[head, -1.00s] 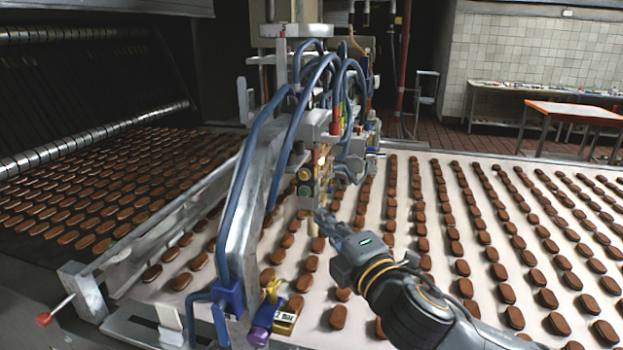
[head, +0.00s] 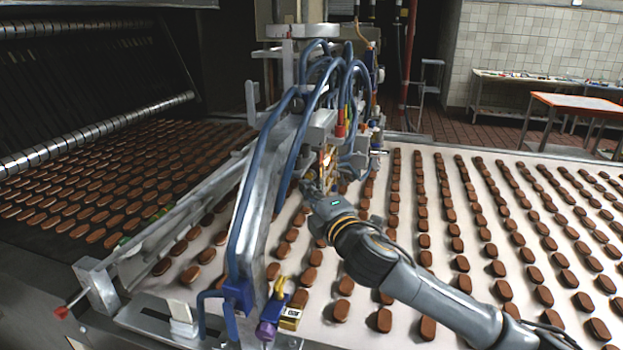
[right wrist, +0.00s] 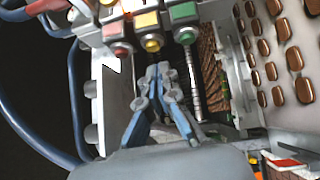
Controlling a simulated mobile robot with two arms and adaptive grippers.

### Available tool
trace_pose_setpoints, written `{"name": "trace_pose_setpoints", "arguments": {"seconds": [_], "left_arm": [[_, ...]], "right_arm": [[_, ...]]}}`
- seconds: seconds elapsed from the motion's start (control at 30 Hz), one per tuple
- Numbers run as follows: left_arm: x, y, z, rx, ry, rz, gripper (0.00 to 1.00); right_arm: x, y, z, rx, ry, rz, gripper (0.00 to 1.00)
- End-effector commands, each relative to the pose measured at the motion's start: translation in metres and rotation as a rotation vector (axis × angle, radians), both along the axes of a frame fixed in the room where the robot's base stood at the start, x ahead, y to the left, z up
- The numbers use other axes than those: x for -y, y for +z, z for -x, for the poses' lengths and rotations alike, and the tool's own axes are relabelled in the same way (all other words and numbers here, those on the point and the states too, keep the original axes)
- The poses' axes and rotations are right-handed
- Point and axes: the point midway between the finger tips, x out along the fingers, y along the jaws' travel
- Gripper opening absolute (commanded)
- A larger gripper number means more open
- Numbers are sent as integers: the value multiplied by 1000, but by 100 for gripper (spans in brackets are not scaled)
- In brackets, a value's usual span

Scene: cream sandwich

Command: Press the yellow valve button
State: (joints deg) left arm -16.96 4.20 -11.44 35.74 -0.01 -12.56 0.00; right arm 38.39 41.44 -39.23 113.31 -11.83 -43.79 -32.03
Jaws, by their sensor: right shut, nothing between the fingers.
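The valve block shows large in the right wrist view, with a red, a yellow and a green label in a row and a round button under each. The yellow valve button (right wrist: 152,44) is the middle one, between the red button (right wrist: 120,49) and the green button (right wrist: 185,36). My right gripper (right wrist: 158,70) is shut and empty, its fingertips just below the yellow button in that view. I cannot tell whether they touch it. In the head view my right gripper (head: 312,188) is at the valve block and hides most of the buttons. My left gripper is not in view.
Blue hoses (head: 252,190) arch over the machine frame beside the valves. A conveyor (head: 408,190) with rows of brown biscuits runs beneath my right arm. A blue and yellow fitting (head: 270,325) stands at the front.

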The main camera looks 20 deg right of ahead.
Motion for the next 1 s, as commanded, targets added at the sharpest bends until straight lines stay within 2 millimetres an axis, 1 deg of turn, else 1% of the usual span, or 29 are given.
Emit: {"name": "trace_pose_setpoints", "arguments": {"seconds": [0.03, 0.1, 0.27, 0.57, 0.8, 1.0], "left_arm": [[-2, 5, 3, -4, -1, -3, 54], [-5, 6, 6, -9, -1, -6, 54], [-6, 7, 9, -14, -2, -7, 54], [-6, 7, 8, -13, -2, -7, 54], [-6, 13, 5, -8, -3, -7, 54], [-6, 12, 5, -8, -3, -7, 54]], "right_arm": [[4, 3, -5, -1, -1, 0, 0], [7, 2, -10, -1, -1, 0, 0], [11, 1, -14, -1, 1, 0, 0], [12, 1, -15, 0, 1, -1, 0], [24, 3, -31, 0, -2, -1, 0], [25, 4, -31, 4, -5, 0, 0]]}}
